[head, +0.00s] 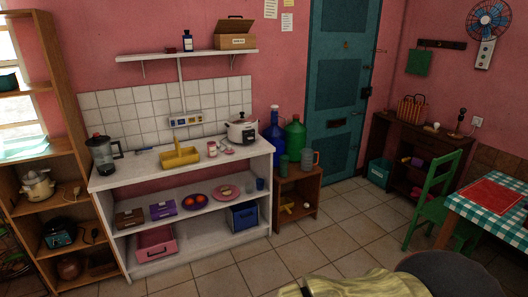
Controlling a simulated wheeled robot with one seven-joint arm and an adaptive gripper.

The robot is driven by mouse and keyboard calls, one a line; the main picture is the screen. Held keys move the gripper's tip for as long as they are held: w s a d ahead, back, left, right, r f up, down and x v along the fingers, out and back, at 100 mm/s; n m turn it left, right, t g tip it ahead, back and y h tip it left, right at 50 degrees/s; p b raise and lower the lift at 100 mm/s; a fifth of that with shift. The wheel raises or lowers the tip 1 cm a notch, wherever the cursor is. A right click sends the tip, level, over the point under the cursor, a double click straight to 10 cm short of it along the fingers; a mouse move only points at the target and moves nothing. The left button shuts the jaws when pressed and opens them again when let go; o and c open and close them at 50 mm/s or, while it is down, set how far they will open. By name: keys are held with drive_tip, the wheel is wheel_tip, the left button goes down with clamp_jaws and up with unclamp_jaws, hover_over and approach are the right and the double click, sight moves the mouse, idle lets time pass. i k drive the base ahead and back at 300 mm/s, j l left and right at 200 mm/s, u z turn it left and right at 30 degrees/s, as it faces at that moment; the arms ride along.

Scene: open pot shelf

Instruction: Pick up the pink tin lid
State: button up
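A small flat pink piece (228,151) lies on the white counter (135,172), left of the white cooker; it may be the pink tin lid, but it is too small to be sure. A small tin (212,149) with a pale and reddish side stands just left of it. On the middle shelf below, a pink round item (225,191) lies flat with something tan on it. My gripper is not visible. Nothing of mine is seen near the counter.
A yellow caddy (180,155), a blender (104,153) and the white cooker (243,131) stand on the counter. A white wall shelf (190,55) hangs above. Blue (275,140) and green (295,138) bottles stand to the right. The tiled floor (215,272) in front is clear.

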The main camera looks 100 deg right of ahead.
sight(229, 150)
drive_tip(key=z, duration=3.1)
drive_tip(key=i+j+z, duration=0.35)
drive_tip(key=i, duration=0.75)
drive_tip(key=i+j+z, duration=0.4)
drive_tip(key=i+j, duration=0.45)
drive_tip(key=i, duration=0.15)
drive_tip(key=i+j+z, duration=0.35)
drive_tip(key=i+j, duration=0.55)
drive_tip(key=j, duration=0.2)
